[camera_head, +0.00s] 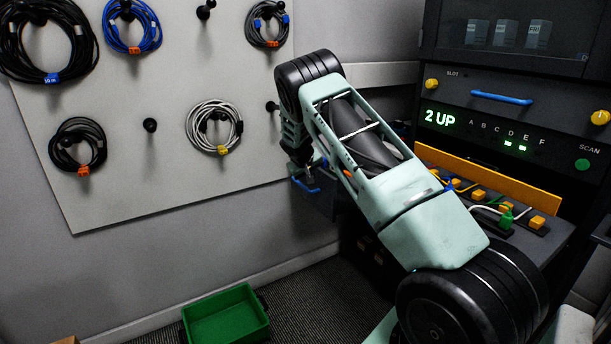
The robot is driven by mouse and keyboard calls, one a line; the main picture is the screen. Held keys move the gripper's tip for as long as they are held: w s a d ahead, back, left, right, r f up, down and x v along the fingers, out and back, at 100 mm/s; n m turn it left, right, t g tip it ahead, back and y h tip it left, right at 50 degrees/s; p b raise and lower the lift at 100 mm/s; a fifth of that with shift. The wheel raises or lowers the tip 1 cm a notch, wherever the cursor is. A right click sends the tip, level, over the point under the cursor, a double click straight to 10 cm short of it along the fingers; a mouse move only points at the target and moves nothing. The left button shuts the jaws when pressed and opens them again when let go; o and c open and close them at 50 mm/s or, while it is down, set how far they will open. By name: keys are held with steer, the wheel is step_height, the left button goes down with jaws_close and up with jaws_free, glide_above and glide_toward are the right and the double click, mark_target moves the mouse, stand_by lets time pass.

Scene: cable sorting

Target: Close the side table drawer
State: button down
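The side table drawer (318,204) is a dark box front with a blue bar handle (306,186). It sits low against the wall, below and behind my arm. How far the drawer stands out is hard to tell, because my arm covers much of the side table behind it. My gripper (310,174) points down just above the blue handle and looks close to it. Whether it touches the handle cannot be told. The fingers are small and dark, so their opening does not show clearly.
A dark rack (520,100) with a lit panel stands at right. An orange strip (500,178) and several plugs line the bench beside my arm. A pegboard (160,150) with coiled cables hangs at left. A green bin (226,316) stands on the floor.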

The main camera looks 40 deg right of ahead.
mark_target(316, 187)
steer(key=x, duration=0.6)
steer(key=shift+s+d, duration=0.1)
